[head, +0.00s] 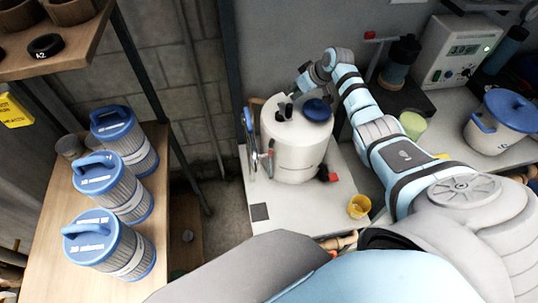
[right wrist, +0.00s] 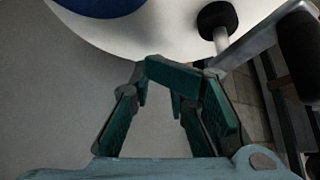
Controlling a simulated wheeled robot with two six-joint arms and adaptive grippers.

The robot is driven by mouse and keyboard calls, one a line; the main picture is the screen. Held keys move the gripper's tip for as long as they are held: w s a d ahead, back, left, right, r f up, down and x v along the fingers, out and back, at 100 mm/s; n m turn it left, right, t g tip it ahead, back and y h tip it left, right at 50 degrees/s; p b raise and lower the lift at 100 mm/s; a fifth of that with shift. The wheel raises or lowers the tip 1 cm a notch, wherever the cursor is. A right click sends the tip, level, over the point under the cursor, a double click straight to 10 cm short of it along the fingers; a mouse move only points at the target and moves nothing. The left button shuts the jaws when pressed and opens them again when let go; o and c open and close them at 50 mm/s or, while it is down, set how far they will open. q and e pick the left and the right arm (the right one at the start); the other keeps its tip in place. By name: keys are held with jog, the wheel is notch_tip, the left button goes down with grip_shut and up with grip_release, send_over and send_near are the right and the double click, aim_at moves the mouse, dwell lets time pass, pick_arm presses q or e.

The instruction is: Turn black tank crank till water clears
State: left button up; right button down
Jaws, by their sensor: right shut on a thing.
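A white tank (head: 297,142) with a blue cap (head: 317,109) stands upright on a light bench in the head view. Small black parts (head: 285,111) show on its top, beside my right gripper (head: 290,93). In the right wrist view the green fingers of this gripper (right wrist: 185,78) are closed at the near end of a grey crank bar (right wrist: 258,38). A black grip (right wrist: 301,48) is at the bar's far end, and a black knob (right wrist: 217,16) stands beside it. The exact contact is hidden. The water cannot be made out. My left gripper is out of view.
A yellow cup (head: 358,207) and a red-black valve (head: 328,175) are at the tank's front. Several blue-capped filter cartridges (head: 125,188) stand on a wooden shelf at left. A white pot (head: 500,124) and a control box (head: 456,56) are at right.

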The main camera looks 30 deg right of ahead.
jog(key=s, duration=0.1)
jog(key=s+p, duration=0.2)
jog(key=shift+a+r, duration=0.35)
jog(key=shift+r, duration=0.05)
pick_arm(q)
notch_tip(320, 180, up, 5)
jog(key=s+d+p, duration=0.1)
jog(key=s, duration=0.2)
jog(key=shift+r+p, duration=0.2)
jog(key=shift+p, duration=0.15)
pick_arm(e)
notch_tip(320, 180, up, 8)
jog(key=shift+s+d, duration=0.15)
jog(key=shift+s, duration=0.05)
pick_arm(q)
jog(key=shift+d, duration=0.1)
pick_arm(e)
jog(key=shift+d, duration=0.1)
jog(key=shift+s, duration=0.1)
